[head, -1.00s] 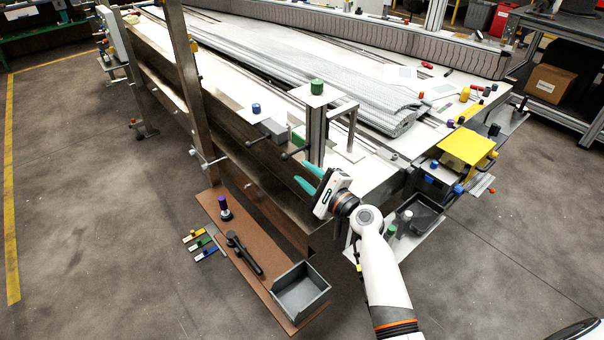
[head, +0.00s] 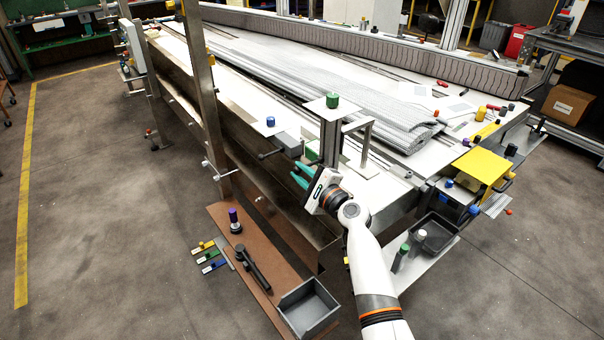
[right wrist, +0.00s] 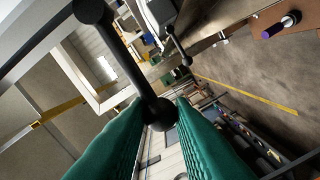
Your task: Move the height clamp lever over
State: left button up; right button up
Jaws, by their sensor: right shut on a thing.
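The height clamp lever is a black bar with ball ends. In the right wrist view, the lever (right wrist: 125,62) runs down from a pivot at the upper left to a ball knob between the green fingertips. My right gripper (right wrist: 158,118) is shut on its knob end. In the head view, my right gripper (head: 301,174) has its teal fingers just left of the upright post (head: 329,142), which carries a plate with a green knob. The fingers mostly hide the lever there. My left gripper is not in view.
A second black lever (head: 270,154) sticks out from a grey block to the left; it also shows in the right wrist view (right wrist: 178,45). A blue knob (head: 270,121) stands behind it. A brown shelf (head: 262,262) with a grey bin (head: 308,306) lies below. A yellow plate (head: 484,166) is at right.

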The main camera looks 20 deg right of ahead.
jog(key=shift+d+r+p, duration=0.2)
jog(key=shift+r+p, duration=0.45)
jog(key=shift+r, duration=0.45)
jog(key=shift+w+d+r+p, duration=0.2)
jog(key=shift+d+r+p, duration=0.35)
jog(key=shift+r+p, duration=0.3)
jog(key=shift+r, duration=0.1)
jog(key=shift+w+d+r+p, duration=0.25)
jog(key=shift+d+r+p, duration=0.15)
jog(key=shift+d+r, duration=0.35)
jog(key=shift+r, duration=0.1)
